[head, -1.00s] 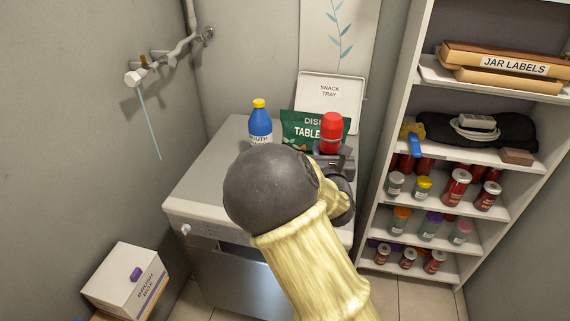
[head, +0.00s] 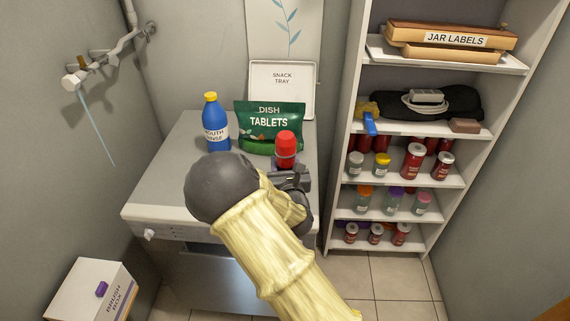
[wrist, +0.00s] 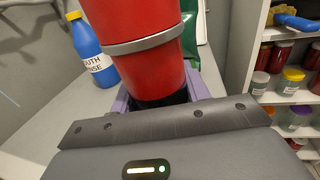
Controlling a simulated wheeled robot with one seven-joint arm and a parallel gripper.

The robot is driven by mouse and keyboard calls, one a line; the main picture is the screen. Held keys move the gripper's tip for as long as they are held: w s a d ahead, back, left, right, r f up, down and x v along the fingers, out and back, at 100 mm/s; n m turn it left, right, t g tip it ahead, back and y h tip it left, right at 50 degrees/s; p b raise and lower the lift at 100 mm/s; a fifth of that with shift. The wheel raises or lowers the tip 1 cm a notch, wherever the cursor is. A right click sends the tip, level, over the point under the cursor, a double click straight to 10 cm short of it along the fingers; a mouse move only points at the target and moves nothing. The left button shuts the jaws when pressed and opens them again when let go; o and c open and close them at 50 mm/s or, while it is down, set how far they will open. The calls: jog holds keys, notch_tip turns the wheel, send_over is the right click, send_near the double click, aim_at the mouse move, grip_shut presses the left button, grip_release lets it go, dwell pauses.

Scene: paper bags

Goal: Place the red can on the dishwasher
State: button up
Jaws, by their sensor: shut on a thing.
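The red can (head: 285,147) is upright over the right part of the white dishwasher top (head: 182,150), in front of the dish tablets bag. My gripper (head: 287,170) is shut on it. In the wrist view the can (wrist: 145,50) has a grey band and stands between the purple fingers of my gripper (wrist: 166,93); its lower end is hidden. I cannot tell whether the can touches the top. My arm hides part of the dishwasher's front right.
A blue mouth rinse bottle (head: 214,125) and a green dish tablets bag (head: 268,128) stand on the dishwasher. A snack tray (head: 282,88) leans behind. A shelf unit (head: 347,190) with jars stands right; a brush box (head: 90,290) is low left. The top's left front is clear.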

jog(key=shift+f, duration=0.2)
jog(key=o, duration=1.2)
jog(key=shift+s, duration=0.15)
jog(key=shift+s+d+r+p, duration=0.1)
jog(key=shift+s+d+p, duration=0.35)
jog(key=shift+s, duration=1.5)
jog(key=shift+s+d+f+p, duration=0.15)
jog(key=shift+s+p, duration=0.4)
jog(key=shift+s, duration=1.35)
jog(key=shift+s+d+r+p, duration=0.15)
jog(key=shift+s+d+p, duration=0.3)
jog(key=shift+s, duration=1.5)
